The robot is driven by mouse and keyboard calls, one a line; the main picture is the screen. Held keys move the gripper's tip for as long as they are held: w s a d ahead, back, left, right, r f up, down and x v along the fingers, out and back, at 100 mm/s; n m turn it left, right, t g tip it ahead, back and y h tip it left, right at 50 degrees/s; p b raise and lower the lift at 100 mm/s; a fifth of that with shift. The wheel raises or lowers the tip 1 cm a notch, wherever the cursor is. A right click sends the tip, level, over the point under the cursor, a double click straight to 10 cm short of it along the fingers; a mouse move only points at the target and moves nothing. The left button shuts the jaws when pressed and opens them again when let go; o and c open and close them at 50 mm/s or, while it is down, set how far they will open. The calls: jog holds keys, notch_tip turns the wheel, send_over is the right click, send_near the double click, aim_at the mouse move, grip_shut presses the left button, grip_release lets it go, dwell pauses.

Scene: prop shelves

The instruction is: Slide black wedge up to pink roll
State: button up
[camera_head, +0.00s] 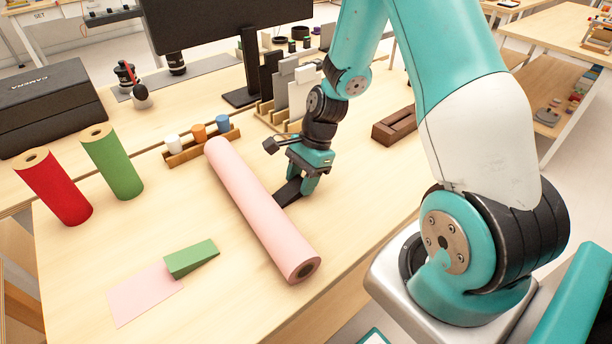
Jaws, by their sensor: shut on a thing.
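The pink roll (258,208) lies on the wooden table, running from the middle back toward the front right. The black wedge (286,194) is on the table at the right side of the roll. Its thin end is close to the roll; I cannot tell whether they touch. My gripper (302,184) reaches down from above and is shut on the black wedge at its thicker right part. The fingers hide some of the wedge.
A green wedge (192,259) sits by a flat pink sheet (146,293) left of the roll. Red (54,188) and green (112,163) rolls stand at left. A small rack (203,147) is near the roll's far end. A brown block (397,125) lies at right.

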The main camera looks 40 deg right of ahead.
jog(key=shift+a, duration=0.2)
jog(key=shift+w+p, duration=0.3)
jog(key=shift+w, duration=0.1)
dwell(0.4)
jog(key=shift+w+a, duration=0.3)
jog(key=shift+a, duration=0.1)
dwell(0.8)
jog(key=o, duration=0.9)
jog(key=p+v, duration=0.1)
jog(key=v, duration=1.6)
jog(key=shift+d+r, duration=0.15)
